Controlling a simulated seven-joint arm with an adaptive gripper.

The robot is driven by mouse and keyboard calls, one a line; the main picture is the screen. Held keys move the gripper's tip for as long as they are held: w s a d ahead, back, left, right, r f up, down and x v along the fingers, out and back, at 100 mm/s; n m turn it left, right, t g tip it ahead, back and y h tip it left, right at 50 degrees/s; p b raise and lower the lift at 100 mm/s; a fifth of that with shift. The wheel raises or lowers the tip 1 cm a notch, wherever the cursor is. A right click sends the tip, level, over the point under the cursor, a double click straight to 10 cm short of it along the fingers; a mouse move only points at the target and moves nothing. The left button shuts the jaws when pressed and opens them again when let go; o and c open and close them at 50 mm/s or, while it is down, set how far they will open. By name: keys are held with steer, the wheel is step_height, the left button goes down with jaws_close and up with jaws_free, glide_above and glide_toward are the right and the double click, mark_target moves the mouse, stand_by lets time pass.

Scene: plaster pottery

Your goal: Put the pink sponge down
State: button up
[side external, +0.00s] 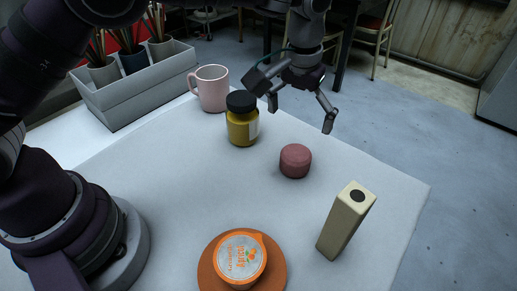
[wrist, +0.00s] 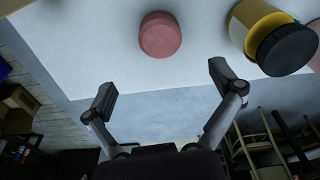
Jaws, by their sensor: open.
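The pink sponge (side external: 295,161) is a small round dusky-pink block resting on the white table, right of the yellow jar. It also shows in the wrist view (wrist: 160,35) near the top centre, beyond the fingertips. My gripper (side external: 300,106) is above the table's far side, up and behind the sponge. Its two fingers are spread wide with nothing between them, as the wrist view (wrist: 160,87) shows. The sponge is apart from both fingers, and no part of it is hidden in the wrist view.
A yellow jar with a black lid (side external: 242,118) and a pink mug (side external: 210,88) stand left of the sponge. A beige block (side external: 345,221) stands front right. A grey crate (side external: 138,88) holds pots. The table's middle is clear.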

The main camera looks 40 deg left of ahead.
steer(key=s+a+r+t, duration=0.2)
steer(key=s+a+r, duration=0.4)
steer(key=a+r, duration=0.3)
steer(key=s+a+m+t, duration=0.1)
steer(key=s+a, duration=0.3)
steer(key=s, duration=0.7)
steer(key=shift+s+a+m+t, duration=0.3)
steer(key=shift+a+t, duration=0.05)
steer(key=shift+t, duration=0.25)
